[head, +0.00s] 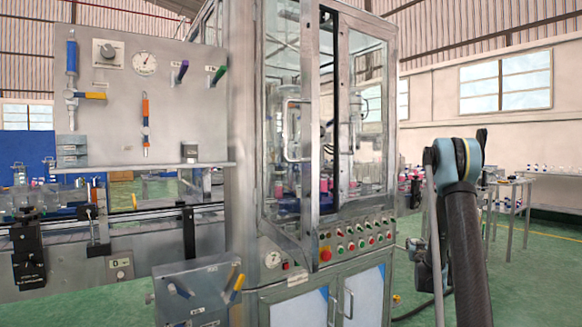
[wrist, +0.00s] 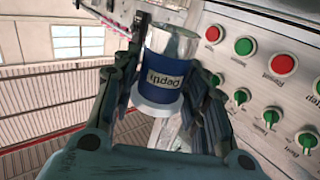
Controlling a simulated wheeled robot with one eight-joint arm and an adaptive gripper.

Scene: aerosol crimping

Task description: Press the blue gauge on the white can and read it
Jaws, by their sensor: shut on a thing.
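The blue gauge (wrist: 165,72) shows in the wrist view. It has a blue band with a "Depth" label, a silvery end at the top of the picture and a pale flanged end at the bottom. My gripper (wrist: 163,62) is shut on it, with dark fingers on both sides of the blue band. The label reads upside down in this view. I cannot pick out a white can in either view. My gripper and the gauge cannot be made out in the head view, where my arm stands at the right.
The button panel (wrist: 258,75) lies close to the right of the gauge. The glazed machine cabinet (head: 320,130) stands in the middle of the head view. A tool board (head: 130,135) and a conveyor (head: 60,232) are at the left. Green floor (head: 535,265) is open at the right.

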